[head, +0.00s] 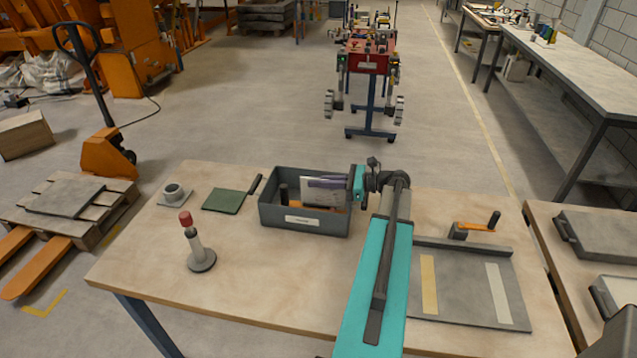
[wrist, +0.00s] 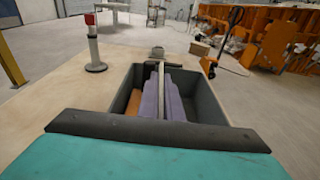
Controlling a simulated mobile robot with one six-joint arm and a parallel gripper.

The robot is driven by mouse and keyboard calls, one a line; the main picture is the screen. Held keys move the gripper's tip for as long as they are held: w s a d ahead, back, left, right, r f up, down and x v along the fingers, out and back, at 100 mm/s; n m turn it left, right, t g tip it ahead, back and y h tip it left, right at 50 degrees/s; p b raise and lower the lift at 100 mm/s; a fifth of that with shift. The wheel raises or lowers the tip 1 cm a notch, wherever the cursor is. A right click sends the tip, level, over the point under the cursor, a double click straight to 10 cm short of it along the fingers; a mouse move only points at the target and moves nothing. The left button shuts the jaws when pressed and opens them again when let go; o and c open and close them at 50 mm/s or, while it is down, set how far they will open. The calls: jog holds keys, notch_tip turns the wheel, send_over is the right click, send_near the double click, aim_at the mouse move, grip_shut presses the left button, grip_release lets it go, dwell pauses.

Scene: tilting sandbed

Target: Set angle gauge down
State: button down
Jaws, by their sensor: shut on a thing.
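My gripper (head: 357,184) is above the right end of a grey bin (head: 303,219). It is shut on a thin pale plate (head: 316,195), which I take to be the angle gauge. I cannot tell whether the plate touches the bin's contents.
A grey plate (head: 460,290) with strips and an orange lever (head: 475,227) lie right.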

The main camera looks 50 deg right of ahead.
jog(key=shift+f, duration=0.85)
jog(key=c, duration=1.9)
grip_release()
jog(key=shift+c, duration=0.2)
jog(key=shift+r, duration=0.15)
jog(key=b+v, duration=0.1)
jog(key=v, duration=0.2)
jog(key=b+v, duration=0.1)
jog(key=v, duration=0.3)
jog(key=b+v, duration=0.1)
jog(key=v, duration=0.3)
jog(key=shift+r, duration=0.35)
jog(key=shift+s+d+r, duration=0.15)
jog(key=shift+s+d, duration=0.05)
jog(key=shift+s, duration=0.25)
